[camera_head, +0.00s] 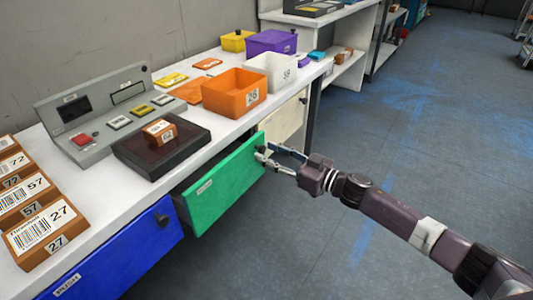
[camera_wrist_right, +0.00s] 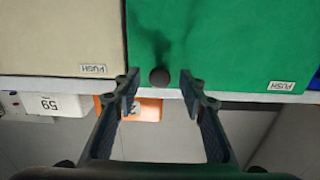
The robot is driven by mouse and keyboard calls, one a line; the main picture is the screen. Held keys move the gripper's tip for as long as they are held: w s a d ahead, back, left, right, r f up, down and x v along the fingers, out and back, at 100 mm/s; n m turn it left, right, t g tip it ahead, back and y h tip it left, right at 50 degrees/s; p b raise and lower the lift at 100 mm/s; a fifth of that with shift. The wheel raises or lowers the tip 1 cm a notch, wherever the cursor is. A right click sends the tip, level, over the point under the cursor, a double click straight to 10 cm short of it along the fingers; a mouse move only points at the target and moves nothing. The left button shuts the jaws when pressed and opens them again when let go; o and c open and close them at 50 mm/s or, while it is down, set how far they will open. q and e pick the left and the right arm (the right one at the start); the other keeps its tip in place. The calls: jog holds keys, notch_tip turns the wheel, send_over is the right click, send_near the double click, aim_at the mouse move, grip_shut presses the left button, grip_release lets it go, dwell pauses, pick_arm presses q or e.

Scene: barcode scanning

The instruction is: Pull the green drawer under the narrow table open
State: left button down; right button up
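The green drawer (camera_head: 224,186) sits under the narrow table (camera_head: 85,218), between a blue and a cream drawer. Its front appears to stand out slightly, with a dark gap along its upper left edge. In the right wrist view, the green front (camera_wrist_right: 220,45) fills the upper right and carries a dark round knob (camera_wrist_right: 159,77). My right gripper (camera_head: 268,153) is at the drawer's right end by the knob. In the wrist view, its fingertips (camera_wrist_right: 159,87) are apart on either side of the knob, with visible gaps. My left gripper is not in view.
The blue drawer (camera_head: 125,250) and cream drawer (camera_head: 284,122) flank the green one. On the tabletop are an orange box (camera_head: 228,98), a white box (camera_head: 263,75), a dark scanner plate (camera_head: 140,160) and labelled brown blocks (camera_head: 42,235). The floor (camera_head: 400,130) to the right is clear.

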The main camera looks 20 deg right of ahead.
jog(key=shift+w+a, duration=0.4)
jog(key=shift+w, duration=0.1)
grip_shut()
